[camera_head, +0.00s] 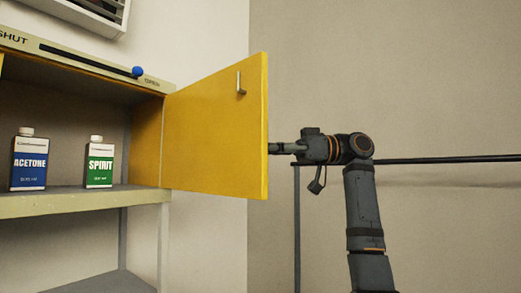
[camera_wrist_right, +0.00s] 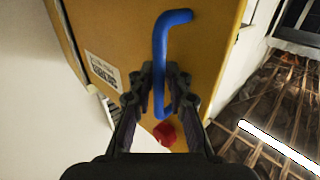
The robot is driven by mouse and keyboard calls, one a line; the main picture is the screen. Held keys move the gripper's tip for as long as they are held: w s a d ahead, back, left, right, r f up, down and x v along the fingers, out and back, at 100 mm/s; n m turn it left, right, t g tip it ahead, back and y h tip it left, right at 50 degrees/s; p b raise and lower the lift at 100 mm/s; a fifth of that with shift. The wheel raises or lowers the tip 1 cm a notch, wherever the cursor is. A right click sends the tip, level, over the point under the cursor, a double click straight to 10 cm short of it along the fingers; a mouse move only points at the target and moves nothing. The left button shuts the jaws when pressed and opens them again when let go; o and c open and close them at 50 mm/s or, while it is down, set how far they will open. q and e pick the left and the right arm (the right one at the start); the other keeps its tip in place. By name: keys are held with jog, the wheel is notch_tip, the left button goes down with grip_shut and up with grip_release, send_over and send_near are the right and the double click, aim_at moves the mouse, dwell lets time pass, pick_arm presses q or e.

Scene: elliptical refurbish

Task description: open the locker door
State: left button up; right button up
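The yellow locker door (camera_head: 215,130) stands wide open, swung out to the right of the locker. Its inner face, with a small metal catch (camera_head: 241,84), shows in the head view. The blue handle (camera_wrist_right: 160,50) on its outer face shows in the right wrist view. My right gripper (camera_wrist_right: 159,77) has its fingers closed in on both sides of this handle. In the head view the door hides its fingertips. A blue knob (camera_head: 137,72) sits at the OPEN end of the slot above the opening. My left gripper is not in view.
Inside the locker, a blue ACETONE can (camera_head: 29,163) and a green SPIRIT can (camera_head: 99,163) stand on the shelf (camera_head: 60,204). A dark horizontal bar (camera_head: 450,159) runs behind my right arm. A red part (camera_wrist_right: 165,133) shows below the handle.

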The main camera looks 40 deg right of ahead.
jog(key=v, duration=1.2)
jog(key=shift+s, duration=0.2)
jog(key=shift+d, duration=0.15)
